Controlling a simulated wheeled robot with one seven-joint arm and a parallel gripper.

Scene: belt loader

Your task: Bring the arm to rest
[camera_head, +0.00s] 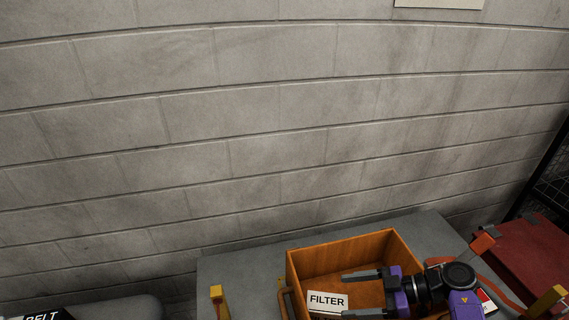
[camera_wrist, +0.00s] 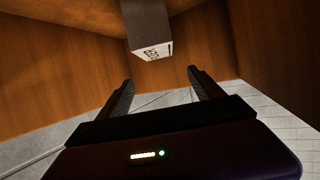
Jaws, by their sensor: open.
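My gripper (camera_head: 346,294) is at the lower right of the head view, at the orange-brown wooden box (camera_head: 350,246). Its two dark fingers point left and stand apart, with nothing seen between them. In the wrist view my gripper (camera_wrist: 161,78) is also open. Wooden walls (camera_wrist: 60,60) rise around the fingers there. A grey block (camera_wrist: 148,25) with a white printed label shows beyond the fingertips, apart from them. Much of the box's inside is hidden in the head view.
The box stands on a grey table (camera_head: 235,275) against a block wall (camera_head: 250,130). Yellow posts (camera_head: 218,298) stand nearby. A red case (camera_head: 525,255) and black rack (camera_head: 550,190) are at right. A grey cylinder (camera_head: 125,308) lies at lower left.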

